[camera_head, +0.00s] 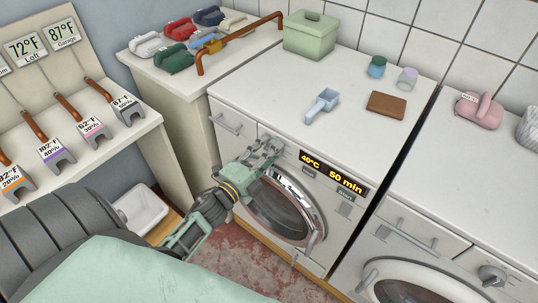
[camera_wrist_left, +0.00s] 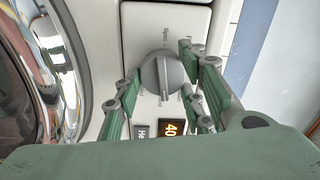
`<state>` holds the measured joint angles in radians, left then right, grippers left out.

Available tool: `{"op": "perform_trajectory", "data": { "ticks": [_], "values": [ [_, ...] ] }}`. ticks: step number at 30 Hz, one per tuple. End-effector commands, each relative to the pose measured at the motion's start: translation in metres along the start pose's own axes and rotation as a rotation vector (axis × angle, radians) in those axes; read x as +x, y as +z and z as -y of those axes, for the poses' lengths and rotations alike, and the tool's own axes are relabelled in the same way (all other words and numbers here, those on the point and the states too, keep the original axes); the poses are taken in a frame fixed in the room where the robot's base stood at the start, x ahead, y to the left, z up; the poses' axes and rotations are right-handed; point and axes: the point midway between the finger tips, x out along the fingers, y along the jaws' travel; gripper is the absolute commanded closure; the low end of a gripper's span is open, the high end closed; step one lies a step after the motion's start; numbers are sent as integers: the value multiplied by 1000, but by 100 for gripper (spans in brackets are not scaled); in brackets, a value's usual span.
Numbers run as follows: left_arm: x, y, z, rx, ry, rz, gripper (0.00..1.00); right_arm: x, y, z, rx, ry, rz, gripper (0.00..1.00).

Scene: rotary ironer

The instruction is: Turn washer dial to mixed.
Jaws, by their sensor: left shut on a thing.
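The washer (camera_head: 270,240) stands in the middle of the head view, with a round glass door below its control panel. My left gripper (camera_head: 264,152) is at the panel, left of the display, and hides the dial there. In the left wrist view, the grey round dial (camera_wrist_left: 163,74) with a raised grip bar sits between the green fingers of my left gripper (camera_wrist_left: 160,66), which is shut on it. Small labels ring the dial but are too small to read surely. The display (camera_head: 333,174) reads 40°C and 50 min. My right gripper is not in view.
On the washer top are a green box (camera_head: 311,35), a blue scoop (camera_head: 322,105) and a brown wallet-like item (camera_head: 386,105). A second machine (camera_head: 470,190) with its own dial (camera_head: 492,276) stands at right. A white bin (camera_head: 141,209) is at left.

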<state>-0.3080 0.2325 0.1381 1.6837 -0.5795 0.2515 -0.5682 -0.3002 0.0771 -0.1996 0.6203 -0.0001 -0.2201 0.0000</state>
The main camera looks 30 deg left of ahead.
Motion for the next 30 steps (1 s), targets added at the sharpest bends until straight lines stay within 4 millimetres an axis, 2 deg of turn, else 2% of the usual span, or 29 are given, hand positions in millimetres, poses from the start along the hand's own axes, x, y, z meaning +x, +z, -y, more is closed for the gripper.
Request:
{"op": "perform_trajectory", "data": {
  "ticks": [1,12,27,28,30],
  "values": [
    [-3,-1,-11,26,18,1,89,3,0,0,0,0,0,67],
    [-3,0,-11,155,19,0,89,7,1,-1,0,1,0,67],
    [-3,0,-11,171,20,0,89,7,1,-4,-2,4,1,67],
    [-3,0,-11,171,20,0,60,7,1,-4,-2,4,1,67],
    [-3,0,-10,170,19,0,54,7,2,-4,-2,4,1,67]
  ]
}}
